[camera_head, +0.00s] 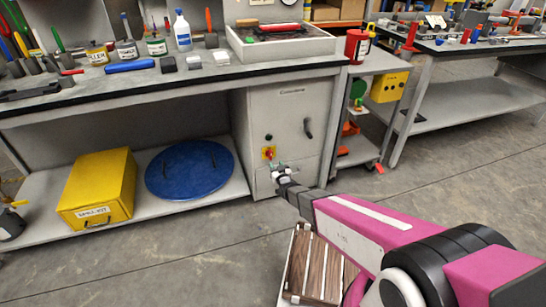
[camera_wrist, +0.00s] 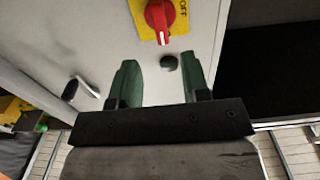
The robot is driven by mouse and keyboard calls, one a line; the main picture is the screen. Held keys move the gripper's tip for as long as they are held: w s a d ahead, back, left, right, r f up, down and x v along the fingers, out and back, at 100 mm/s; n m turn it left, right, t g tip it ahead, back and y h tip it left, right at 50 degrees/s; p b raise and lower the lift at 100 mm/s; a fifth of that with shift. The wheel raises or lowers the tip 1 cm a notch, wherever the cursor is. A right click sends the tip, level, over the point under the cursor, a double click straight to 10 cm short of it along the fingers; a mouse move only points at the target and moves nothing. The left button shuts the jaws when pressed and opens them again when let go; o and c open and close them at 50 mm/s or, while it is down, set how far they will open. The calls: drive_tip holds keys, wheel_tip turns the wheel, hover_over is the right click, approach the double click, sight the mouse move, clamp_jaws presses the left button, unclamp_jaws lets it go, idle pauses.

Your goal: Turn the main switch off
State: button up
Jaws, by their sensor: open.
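The main switch is a red rotary knob on a yellow plate (camera_head: 269,153), low on the front of a grey cabinet (camera_head: 285,105). The word OFF shows at the plate's right side there. My gripper (camera_head: 279,170) is just in front of the cabinet, close below the switch in the head view. In the wrist view its green fingers (camera_wrist: 159,62) are apart and empty. The knob lies beyond the fingertips, not between them.
A dark door handle (camera_head: 308,128) sits on the cabinet. A yellow box (camera_head: 98,187) and blue round lid (camera_head: 189,169) lie on the shelf at left. A wooden slatted crate (camera_head: 318,265) is below my arm.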

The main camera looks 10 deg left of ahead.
sight(271, 156)
drive_tip(key=x, duration=0.8)
drive_tip(key=shift+w+a, duration=0.1)
drive_tip(key=shift+w, duration=0.05)
drive_tip(key=shift+c, duration=0.3)
clamp_jaws()
